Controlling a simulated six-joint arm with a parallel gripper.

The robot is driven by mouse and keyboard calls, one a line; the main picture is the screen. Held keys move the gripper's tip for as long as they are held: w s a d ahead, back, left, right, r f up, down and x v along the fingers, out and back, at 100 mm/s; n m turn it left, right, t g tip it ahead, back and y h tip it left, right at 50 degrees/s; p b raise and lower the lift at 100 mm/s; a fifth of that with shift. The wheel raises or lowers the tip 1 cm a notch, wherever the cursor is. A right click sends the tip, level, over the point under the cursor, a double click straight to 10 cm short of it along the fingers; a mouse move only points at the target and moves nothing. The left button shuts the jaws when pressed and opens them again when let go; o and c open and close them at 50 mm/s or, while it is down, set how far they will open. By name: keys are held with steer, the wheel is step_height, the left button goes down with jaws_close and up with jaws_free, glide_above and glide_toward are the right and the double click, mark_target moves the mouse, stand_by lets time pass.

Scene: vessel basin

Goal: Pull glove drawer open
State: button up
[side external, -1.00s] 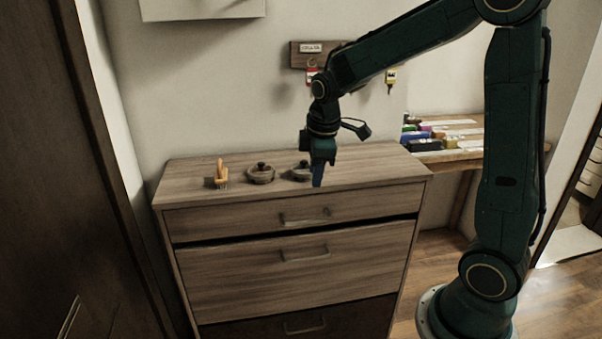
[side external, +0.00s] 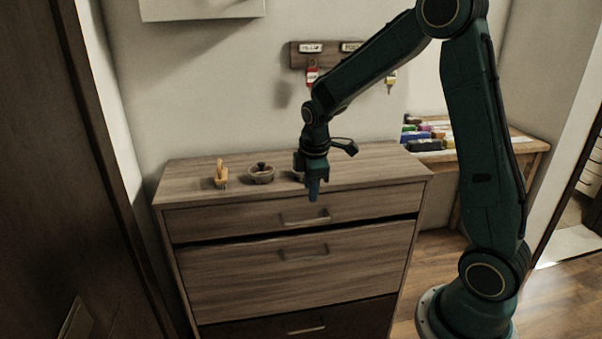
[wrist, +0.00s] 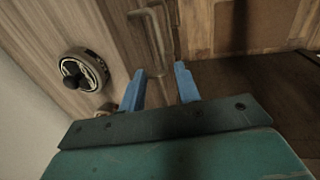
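The wooden dresser has a top drawer (side external: 230,222), a middle drawer (side external: 235,278) and a dark bottom drawer (side external: 260,324), each with a bar handle. No label shows which is the glove drawer. The top drawer's handle (side external: 305,220) is just below my gripper (side external: 313,198). In the wrist view, my gripper (wrist: 160,70) has its two blue fingers spread, with nothing held between them. A bar handle (wrist: 150,30) lies just beyond the fingertips, apparently not touched. A dark gap runs between the top and middle drawers.
On the dresser top (side external: 370,166) stand a wooden brush (side external: 221,176) and a dark-knobbed round pot (side external: 261,173); another is partly hidden behind my gripper. A side table (side external: 500,150) with coloured items stands at right. Floor in front of the dresser is mostly out of view.

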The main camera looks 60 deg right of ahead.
mark_target(309, 222)
steer(key=f, duration=0.3)
steer(key=w+d+f, duration=0.1)
steer(key=f, duration=0.6)
steer(key=shift+w+d+f, duration=0.2)
steer(key=shift+w+d, duration=0.05)
steer(key=shift+c, duration=0.2)
jaws_close()
